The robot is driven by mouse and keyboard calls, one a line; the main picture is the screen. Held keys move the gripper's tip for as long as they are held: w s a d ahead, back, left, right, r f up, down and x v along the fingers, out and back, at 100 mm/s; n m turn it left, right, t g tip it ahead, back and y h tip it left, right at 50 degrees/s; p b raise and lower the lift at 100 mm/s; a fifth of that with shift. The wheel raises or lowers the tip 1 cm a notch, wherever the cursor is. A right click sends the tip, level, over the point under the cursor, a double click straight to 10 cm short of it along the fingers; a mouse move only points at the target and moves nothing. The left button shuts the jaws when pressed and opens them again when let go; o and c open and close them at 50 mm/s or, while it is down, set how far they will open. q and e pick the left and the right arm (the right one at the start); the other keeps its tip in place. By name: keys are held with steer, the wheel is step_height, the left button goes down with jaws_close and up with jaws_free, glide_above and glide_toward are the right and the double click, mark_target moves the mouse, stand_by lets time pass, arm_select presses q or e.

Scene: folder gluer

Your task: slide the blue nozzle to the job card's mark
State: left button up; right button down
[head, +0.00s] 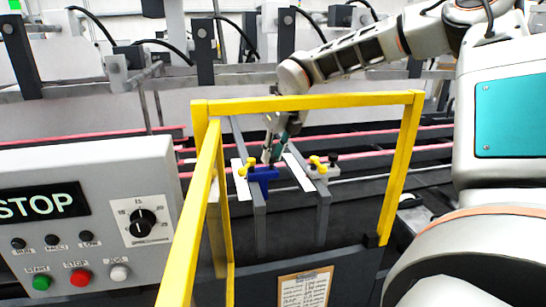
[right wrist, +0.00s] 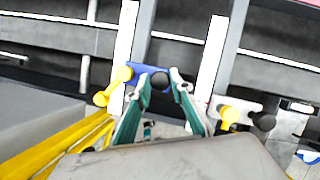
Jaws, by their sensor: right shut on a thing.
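The blue nozzle (head: 263,175) sits on the left of two grey rails, inside the yellow guard frame. It also shows in the right wrist view (right wrist: 142,71), with a yellow knob at its left end and a dark round knob (right wrist: 160,82) at its right. My right gripper (head: 272,158) reaches down from above. Its teal fingers (right wrist: 164,84) are closed around the dark knob of the nozzle. The job card (head: 305,289) hangs on the front panel below; its writing is too small to read. My left gripper is not in view.
A pale second nozzle (head: 322,170) with a yellow knob sits on the right rail. White strips (right wrist: 207,70) run along both rails. The yellow guard frame (head: 310,103) surrounds the rails. A control panel (head: 90,215) with a STOP display stands at the left.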

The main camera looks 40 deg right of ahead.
steer(key=c, duration=1.8)
jaws_free()
steer(key=v, duration=1.2)
steer(key=shift+w+r, duration=0.1)
steer(key=shift+w, duration=0.05)
